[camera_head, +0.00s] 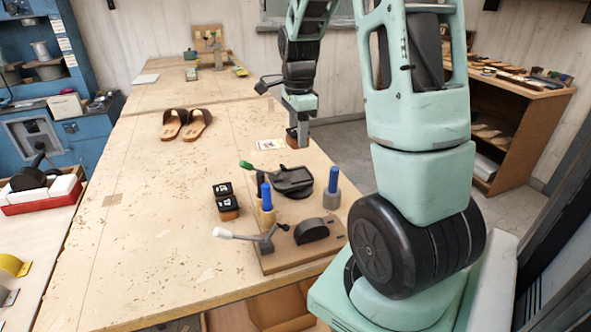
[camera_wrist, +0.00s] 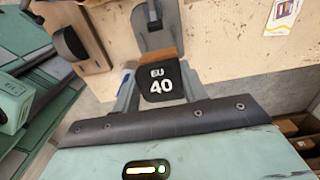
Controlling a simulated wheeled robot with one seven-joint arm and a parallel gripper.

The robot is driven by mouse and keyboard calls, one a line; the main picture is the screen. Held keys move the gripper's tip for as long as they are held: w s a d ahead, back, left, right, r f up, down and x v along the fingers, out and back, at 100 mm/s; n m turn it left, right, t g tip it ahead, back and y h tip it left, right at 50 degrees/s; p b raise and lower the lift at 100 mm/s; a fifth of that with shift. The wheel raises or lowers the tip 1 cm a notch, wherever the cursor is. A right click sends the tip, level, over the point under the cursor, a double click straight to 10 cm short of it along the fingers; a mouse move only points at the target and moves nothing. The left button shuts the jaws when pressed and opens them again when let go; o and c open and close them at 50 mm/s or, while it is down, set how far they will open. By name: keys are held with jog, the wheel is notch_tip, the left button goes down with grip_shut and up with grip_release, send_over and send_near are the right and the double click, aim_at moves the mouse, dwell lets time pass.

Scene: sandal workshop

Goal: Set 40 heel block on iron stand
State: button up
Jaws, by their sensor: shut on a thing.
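The 40 heel block (camera_wrist: 160,85) has a black face marked "EU 40" and a brown edge. It sits between my gripper's (camera_wrist: 158,92) fingers in the wrist view. In the head view my gripper (camera_head: 298,122) points down, holding the block (camera_head: 298,138) above the table's right edge, beyond the wooden fixture board.
Two more black-topped heel blocks (camera_head: 228,208) stand left of the fixture board (camera_head: 297,255). Sandals (camera_head: 187,123) lie farther back. The table's left middle is clear.

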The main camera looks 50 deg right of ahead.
aim_at(298, 176)
notch_tip(298, 176, down, 10)
jog(key=shift+r+p, duration=0.25)
jog(key=shift+p, duration=0.55)
jog(key=shift+f, duration=0.2)
jog(key=o, duration=1.1)
jog(key=shift+c, duration=0.2)
